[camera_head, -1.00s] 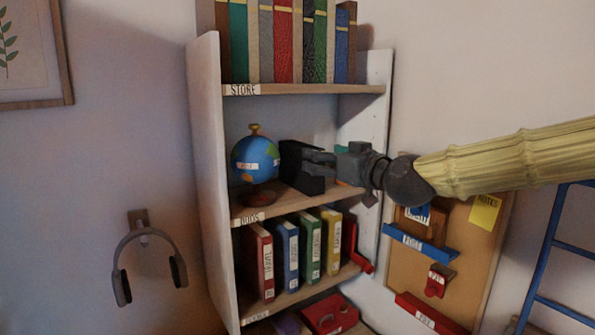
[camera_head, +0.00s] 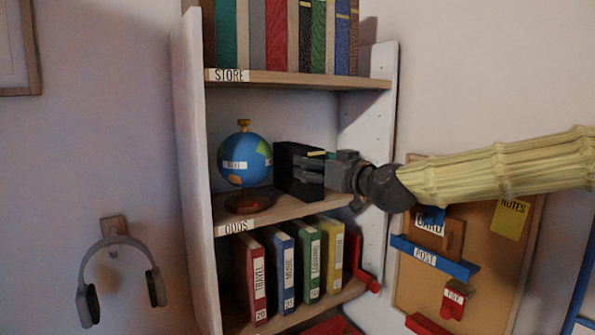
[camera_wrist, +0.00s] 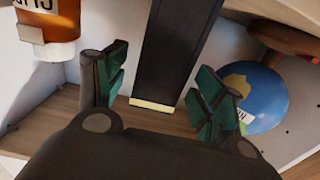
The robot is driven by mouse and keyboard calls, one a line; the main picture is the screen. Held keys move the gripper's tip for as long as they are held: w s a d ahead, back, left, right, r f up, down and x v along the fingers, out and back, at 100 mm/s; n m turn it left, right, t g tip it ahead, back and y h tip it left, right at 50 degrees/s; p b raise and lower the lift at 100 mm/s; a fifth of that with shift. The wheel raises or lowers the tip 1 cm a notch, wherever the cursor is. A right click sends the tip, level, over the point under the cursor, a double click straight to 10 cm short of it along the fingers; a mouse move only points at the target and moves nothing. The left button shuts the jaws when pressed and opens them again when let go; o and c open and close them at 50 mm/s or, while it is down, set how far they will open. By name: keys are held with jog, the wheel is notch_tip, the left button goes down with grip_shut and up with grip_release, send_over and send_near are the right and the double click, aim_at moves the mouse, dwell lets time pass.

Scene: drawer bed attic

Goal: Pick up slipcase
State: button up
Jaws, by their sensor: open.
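The slipcase looks to be the black upright box (camera_head: 284,166) on the shelf marked ODDS, right of the globe. It also fills the upper middle of the wrist view (camera_wrist: 168,55), with a yellow strip at its near edge. My gripper (camera_head: 314,172) reaches in from the right at the box. In the wrist view my gripper (camera_wrist: 162,88) is open, with one green-padded finger on each side of the box. Gaps show between the fingers and the box. The far part of the box is hidden.
A globe (camera_head: 245,160) stands close left of the box; it shows beside the right finger in the wrist view (camera_wrist: 252,95). An orange labelled container (camera_wrist: 55,28) is near the left finger. Tall books (camera_head: 276,35) are above and labelled books (camera_head: 282,268) below. White side panels bound the shelves.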

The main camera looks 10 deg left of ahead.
jog(key=shift+w+a, duration=0.3)
jog(key=shift+w, duration=0.05)
jog(key=shift+w+a+r+p, duration=0.15)
jog(key=shift+a+r+p, duration=0.1)
jog(key=shift+p, duration=0.15)
jog(key=shift+p+x, duration=1.15)
jog(key=shift+x, duration=1.2)
jog(key=c, duration=1.3)
jog(key=shift+r, duration=0.1)
